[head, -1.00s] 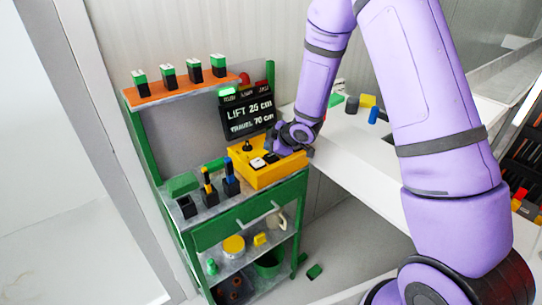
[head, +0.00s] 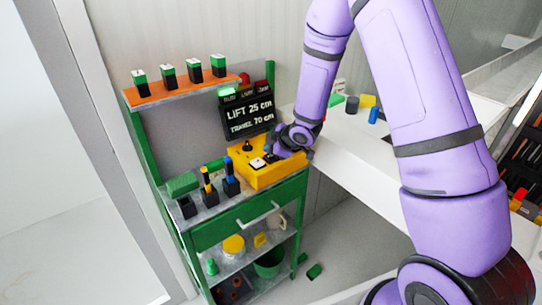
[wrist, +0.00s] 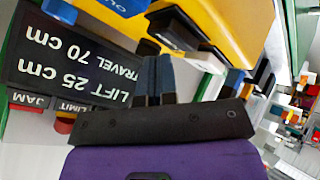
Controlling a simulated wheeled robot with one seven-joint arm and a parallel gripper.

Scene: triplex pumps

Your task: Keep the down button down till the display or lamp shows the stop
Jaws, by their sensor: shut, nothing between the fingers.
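The yellow control box (head: 262,174) sits on the green workbench's top, with a black knob on a stalk (head: 247,146) and a button on a white plate (head: 257,163). My gripper (head: 276,152) is shut and empty, low over the box's right-hand button, which it hides. In the wrist view my fingers (wrist: 155,72) point at the yellow box top (wrist: 225,25); I cannot tell whether the button is pressed. The black display (head: 249,115) reads LIFT 25 cm, TRAVEL 70 cm; it shows upside down in the wrist view (wrist: 75,55). The green lamp (head: 227,92) looks lit.
Black holders with yellow and blue handles (head: 208,184) stand left of the box. An orange shelf (head: 185,90) carries several green-topped blocks. A white counter (head: 350,145) with small coloured objects lies to the right. A drawer handle (head: 258,214) sticks out below.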

